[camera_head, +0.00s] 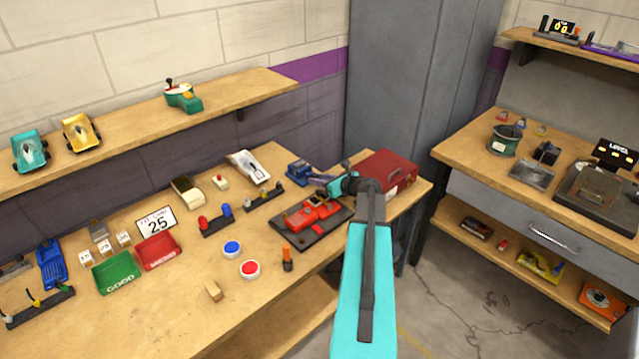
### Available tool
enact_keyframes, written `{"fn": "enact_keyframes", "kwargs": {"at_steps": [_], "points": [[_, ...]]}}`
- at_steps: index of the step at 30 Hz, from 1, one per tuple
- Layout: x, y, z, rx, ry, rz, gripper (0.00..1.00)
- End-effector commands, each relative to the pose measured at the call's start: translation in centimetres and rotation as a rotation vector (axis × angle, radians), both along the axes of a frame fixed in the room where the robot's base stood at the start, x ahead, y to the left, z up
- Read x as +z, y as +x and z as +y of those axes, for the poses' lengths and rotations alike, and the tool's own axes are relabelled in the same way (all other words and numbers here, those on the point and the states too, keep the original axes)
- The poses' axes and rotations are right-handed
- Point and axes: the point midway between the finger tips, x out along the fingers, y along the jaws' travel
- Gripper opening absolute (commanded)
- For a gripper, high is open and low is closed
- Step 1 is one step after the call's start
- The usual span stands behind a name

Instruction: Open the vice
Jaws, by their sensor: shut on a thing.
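The small blue vice (299,172) stands at the back of the workbench, left of the red toolbox. My teal and dark gripper (322,181) reaches in from the right and is shut at the vice's right side, on what appears to be its handle. The handle itself is mostly hidden by the fingers. The gap between the vice's jaws is too small to make out.
A red toolbox (388,172) stands close behind my gripper. A red car on a dark board (312,222) lies just in front of the vice. A dark rack (264,198) is to its left.

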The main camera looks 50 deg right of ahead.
Motion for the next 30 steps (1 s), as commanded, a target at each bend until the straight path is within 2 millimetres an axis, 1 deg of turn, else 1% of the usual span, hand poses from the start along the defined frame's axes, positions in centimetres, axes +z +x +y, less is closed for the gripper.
{"fn": "enact_keyframes", "kwargs": {"at_steps": [11, 12, 13, 23, 30], "points": [[0.0, 0.0, 0.0, 0.000, -0.005, 0.000, 0.01], [0.0, 0.0, 0.0, 0.000, -0.005, 0.000, 0.29], [0.0, 0.0, 0.0, 0.000, -0.005, 0.000, 0.32], [0.0, -0.1, 0.0, 0.000, -0.004, 0.000, 0.32], [0.4, -1.1, 0.1, 0.000, -0.004, 0.000, 0.32]]}}
